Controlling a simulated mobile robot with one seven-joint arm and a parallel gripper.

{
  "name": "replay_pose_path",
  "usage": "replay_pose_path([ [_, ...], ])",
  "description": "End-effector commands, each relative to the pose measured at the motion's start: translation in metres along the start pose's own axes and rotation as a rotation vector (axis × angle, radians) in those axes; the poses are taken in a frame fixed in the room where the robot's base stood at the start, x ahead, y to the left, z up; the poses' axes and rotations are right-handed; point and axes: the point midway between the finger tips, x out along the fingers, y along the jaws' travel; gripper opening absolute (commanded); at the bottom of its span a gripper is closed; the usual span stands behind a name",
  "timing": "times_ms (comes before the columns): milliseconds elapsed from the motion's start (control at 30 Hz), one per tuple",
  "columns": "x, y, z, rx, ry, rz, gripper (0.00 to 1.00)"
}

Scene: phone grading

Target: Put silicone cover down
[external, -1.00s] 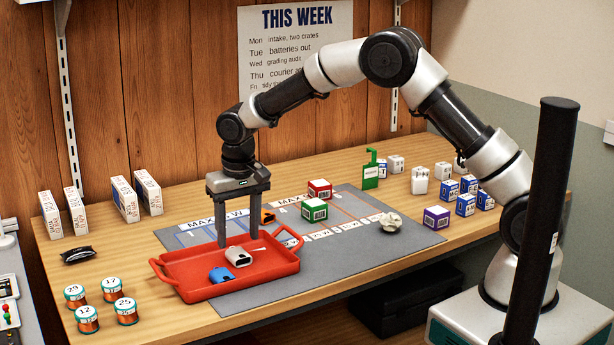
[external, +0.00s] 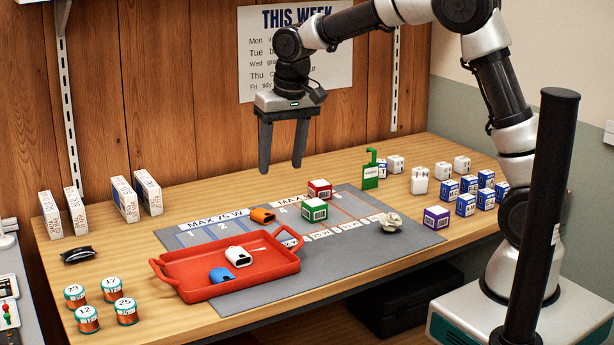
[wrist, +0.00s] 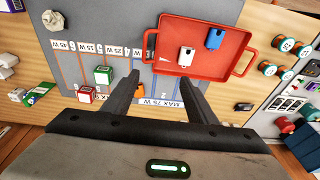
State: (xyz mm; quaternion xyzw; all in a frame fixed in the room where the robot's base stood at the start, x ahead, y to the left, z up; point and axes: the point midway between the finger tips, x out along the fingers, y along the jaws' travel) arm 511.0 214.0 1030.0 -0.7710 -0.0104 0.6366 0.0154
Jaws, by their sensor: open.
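The silicone cover could be any of three small case-like pieces; I cannot tell which from the pictures. A white one (external: 238,257) and a blue one (external: 222,275) lie apart inside the red tray (external: 275,270). An orange one (external: 262,215) lies on the grey mat behind the tray. In the wrist view the white piece (wrist: 186,57) and blue piece (wrist: 215,39) are in the tray (wrist: 170,30), and the orange piece (wrist: 160,106) shows between my fingers. My gripper (external: 282,168) is open and empty, high above the mat, touching nothing.
The grey mat (external: 350,255) has marked lanes, with a red box (external: 319,188), a green box (external: 314,210) and crumpled paper (external: 391,222). Wire spools (external: 88,320) stand front left. Blue and white boxes stand at right. Bare wood lies left of the tray.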

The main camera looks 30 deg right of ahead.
Motion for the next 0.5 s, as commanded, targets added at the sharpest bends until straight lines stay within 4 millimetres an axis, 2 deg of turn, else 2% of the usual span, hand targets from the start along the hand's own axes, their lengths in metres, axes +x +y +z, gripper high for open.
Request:
replay_pose_path([
  [33,-0.029,0.030,0.011,0.010,0.030,-0.010,0.52],
  [100,-0.058,0.065,0.030,0.010,0.066,-0.017,0.52],
  [200,-0.089,0.110,0.065,0.006,0.117,-0.020,0.52],
  [333,-0.113,0.157,0.120,0.002,0.187,-0.012,0.52],
  [500,-0.118,0.196,0.183,-0.007,0.259,0.013,0.52],
])
